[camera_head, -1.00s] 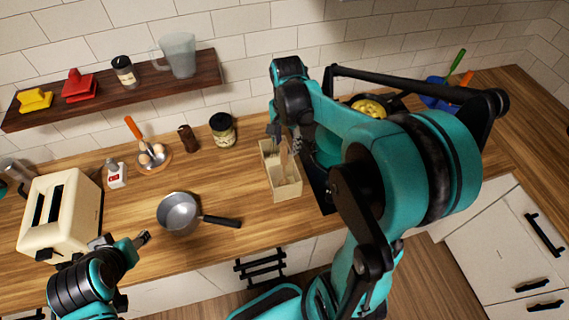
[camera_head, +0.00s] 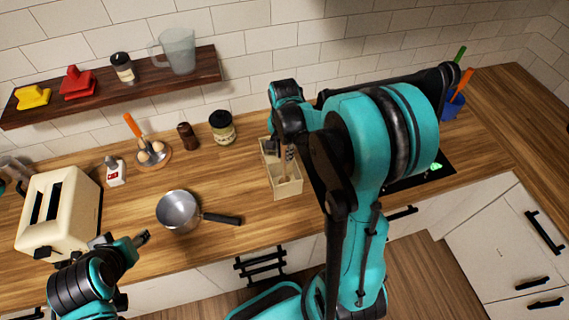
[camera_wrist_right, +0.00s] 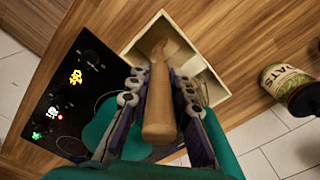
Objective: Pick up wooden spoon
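The wooden spoon (camera_wrist_right: 160,100) stands in a pale box (camera_head: 288,188) on the counter, its thick handle pointing toward the right wrist camera. The box also shows in the wrist view (camera_wrist_right: 217,94). My right gripper (camera_wrist_right: 160,82) is around the handle, one finger on each side, with narrow gaps seeming to show between fingers and wood. In the head view my right gripper (camera_head: 279,150) is over the box, and my arm hides much of it. My left gripper (camera_head: 140,239) is near the toaster and pot, empty; its finger opening is too small to tell.
A pot (camera_head: 179,212) with a black handle and a cream toaster (camera_head: 60,212) stand left of the box. A black cooktop (camera_wrist_right: 75,90) lies beside the box. A blue utensil holder (camera_head: 452,106) stands farther right.

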